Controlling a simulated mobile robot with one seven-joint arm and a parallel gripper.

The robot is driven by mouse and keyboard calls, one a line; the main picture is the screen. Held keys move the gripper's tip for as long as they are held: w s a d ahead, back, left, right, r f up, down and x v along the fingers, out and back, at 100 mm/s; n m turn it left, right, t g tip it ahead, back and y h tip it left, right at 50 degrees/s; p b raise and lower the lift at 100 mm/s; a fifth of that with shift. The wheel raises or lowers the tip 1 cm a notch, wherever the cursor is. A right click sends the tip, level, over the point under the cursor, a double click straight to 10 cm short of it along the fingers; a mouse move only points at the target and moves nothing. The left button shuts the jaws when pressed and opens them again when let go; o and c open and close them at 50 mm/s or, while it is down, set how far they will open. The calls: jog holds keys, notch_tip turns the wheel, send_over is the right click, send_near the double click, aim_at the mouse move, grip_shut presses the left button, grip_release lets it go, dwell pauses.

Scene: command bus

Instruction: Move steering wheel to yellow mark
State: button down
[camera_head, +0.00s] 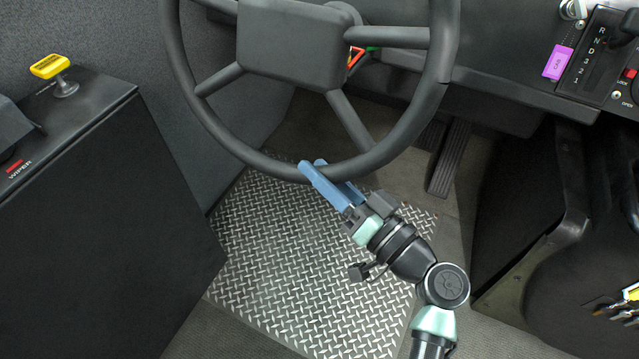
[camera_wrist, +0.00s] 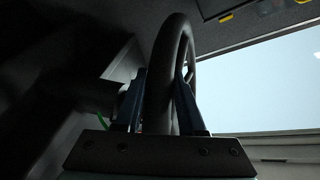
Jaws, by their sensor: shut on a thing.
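The black steering wheel (camera_head: 212,122) fills the upper middle of the head view, with its spokes and square hub in sight. My gripper (camera_head: 313,168) reaches its lower rim from below. Its blue fingers are shut on the rim, one on each side. In the wrist view the wheel's rim (camera_wrist: 163,85) rises between the two dark blue fingers of my gripper (camera_wrist: 160,100). I cannot make out a yellow mark on the wheel in either view.
A side console (camera_head: 70,150) with a yellow-topped knob (camera_head: 50,68) stands at the left. A gear selector panel (camera_head: 592,60) with a purple tag (camera_head: 558,62) is at the upper right.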

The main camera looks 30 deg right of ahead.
jog(key=shift+d+f, duration=0.15)
jog(key=shift+f, duration=0.1)
jog(key=c, duration=0.5)
grip_release()
jog(key=shift+p+v, duration=1.5)
jog(key=shift+v, duration=4.9)
